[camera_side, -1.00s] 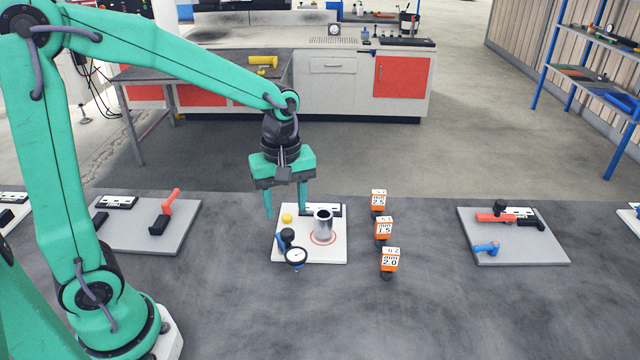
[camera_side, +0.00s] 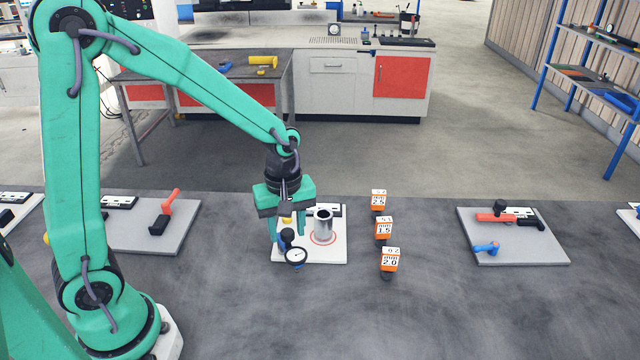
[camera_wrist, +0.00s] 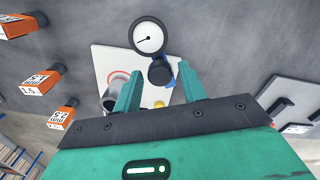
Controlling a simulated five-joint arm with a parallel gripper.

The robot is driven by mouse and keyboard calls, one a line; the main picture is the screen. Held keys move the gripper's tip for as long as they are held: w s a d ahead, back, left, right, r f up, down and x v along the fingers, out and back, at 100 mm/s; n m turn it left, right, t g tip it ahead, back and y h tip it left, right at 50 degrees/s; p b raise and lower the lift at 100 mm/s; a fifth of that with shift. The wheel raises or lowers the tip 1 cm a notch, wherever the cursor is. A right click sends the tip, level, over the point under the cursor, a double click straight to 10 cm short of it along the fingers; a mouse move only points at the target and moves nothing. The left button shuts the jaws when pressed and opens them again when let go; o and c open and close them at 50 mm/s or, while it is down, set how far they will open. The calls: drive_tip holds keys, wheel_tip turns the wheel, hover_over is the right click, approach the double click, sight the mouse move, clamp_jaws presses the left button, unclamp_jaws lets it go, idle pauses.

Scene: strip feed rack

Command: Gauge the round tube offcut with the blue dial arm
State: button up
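The round tube offcut (camera_side: 323,226) is a short metal tube standing upright inside a red ring on a white plate (camera_side: 335,255). In the wrist view the tube (camera_wrist: 111,95) is partly hidden by a finger. The dial (camera_side: 295,256) has a white face and sits at the plate's front left, beside a black knob (camera_side: 287,235). The blue dial arm is mostly hidden; a bit of blue (camera_wrist: 170,89) shows below the dial in the wrist view. My gripper (camera_side: 288,238) is open and low over the plate's left side. Its fingers appear on either side of the knob, with nothing held.
Several orange blocks marked in mm, one being the 1.5 block (camera_side: 384,228), stand in a row right of the plate. A grey plate (camera_side: 530,252) with red and blue handles lies farther right. Another grey plate (camera_side: 185,225) with a red lever lies left. The front bench is clear.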

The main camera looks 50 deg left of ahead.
clamp_jaws()
drive_tip(key=shift+w, duration=0.1)
drive_tip(key=n, duration=0.1)
drive_tip(key=w+n, duration=0.1)
drive_tip(key=n, duration=0.1)
drive_tip(key=shift+n, duration=0.3)
drive_tip(key=w+a+n, duration=0.1)
drive_tip(key=n, duration=0.3)
drive_tip(key=w+a+n, duration=0.1)
drive_tip(key=n, duration=0.4)
drive_tip(key=w+n, duration=0.1)
drive_tip(key=n, duration=0.4)
drive_tip(key=shift+w+a, duration=0.25)
drive_tip(key=shift+a, duration=0.15)
drive_tip(key=shift+n, duration=0.3)
